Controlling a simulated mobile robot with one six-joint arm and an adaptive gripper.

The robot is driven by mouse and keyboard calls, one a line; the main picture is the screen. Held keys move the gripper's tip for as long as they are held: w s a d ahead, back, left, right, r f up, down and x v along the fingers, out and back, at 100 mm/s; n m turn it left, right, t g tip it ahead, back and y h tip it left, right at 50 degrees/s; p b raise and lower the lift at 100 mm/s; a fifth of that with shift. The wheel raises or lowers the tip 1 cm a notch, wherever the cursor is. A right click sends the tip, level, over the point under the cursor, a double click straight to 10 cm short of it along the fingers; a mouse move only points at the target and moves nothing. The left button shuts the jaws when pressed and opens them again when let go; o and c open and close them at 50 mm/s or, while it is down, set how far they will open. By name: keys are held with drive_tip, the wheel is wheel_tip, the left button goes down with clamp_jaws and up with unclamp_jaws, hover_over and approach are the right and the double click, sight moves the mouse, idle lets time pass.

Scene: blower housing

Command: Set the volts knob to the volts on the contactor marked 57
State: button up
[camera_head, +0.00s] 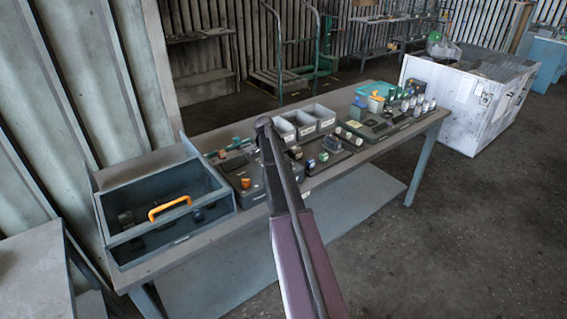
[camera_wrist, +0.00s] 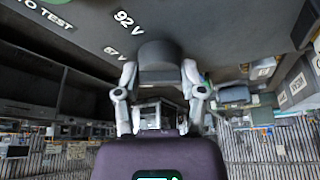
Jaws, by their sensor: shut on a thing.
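In the wrist view, my gripper (camera_wrist: 163,80) has its two pale fingers closed on either side of a dark grey knob (camera_wrist: 163,55). The knob is on a dark panel (camera_wrist: 215,28) with white print that reads "92 V", a smaller "67 V" and "TO TEST". A pointer mark on the knob is not visible, so I cannot tell its setting. In the head view, my arm covers the gripper and knob. Pale-labelled blocks (camera_wrist: 296,84) show at the right of the wrist view, but I cannot read a 57 on any part.
In the head view, the long workbench (camera_head: 160,162) holds a blue-grey open box (camera_head: 125,238) with an orange handle (camera_head: 170,207) at left. Grey bins (camera_head: 318,116) stand at the back. Small electrical parts crowd the middle and right. A white crate (camera_head: 455,105) stands beyond the bench's right end.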

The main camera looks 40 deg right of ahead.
drive_tip(key=shift+s+a+m, duration=0.1)
drive_tip(key=shift+m, duration=0.2)
drive_tip(key=o, duration=1.1)
drive_tip(key=shift+n, duration=0.4)
